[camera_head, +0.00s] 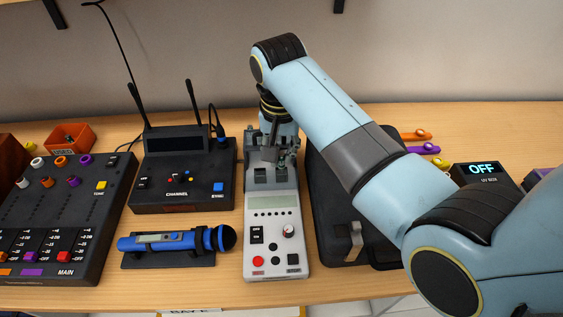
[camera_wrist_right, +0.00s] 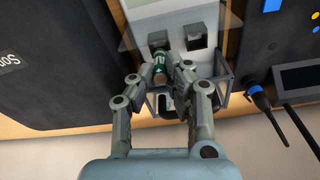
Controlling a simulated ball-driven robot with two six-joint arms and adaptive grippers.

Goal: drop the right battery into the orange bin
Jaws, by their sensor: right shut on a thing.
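My right gripper (camera_wrist_right: 158,78) is shut on a green battery with a copper-coloured end (camera_wrist_right: 160,66), at the back end of the grey-white device in the right wrist view. In the head view the right gripper (camera_head: 270,152) hangs over that device (camera_head: 273,225), and the battery cannot be made out there. Whether the battery still touches the device is unclear. Two dark square parts of the device show just beyond the battery. The orange bin (camera_head: 70,138) stands at the back left, behind the mixer. My left gripper is not in view.
A black receiver (camera_head: 182,183) with two upright antennas stands between the device and the mixer (camera_head: 65,220). A blue microphone (camera_head: 175,240) lies in front of it. A black case (camera_head: 335,220) lies right of the device, partly under my right arm.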

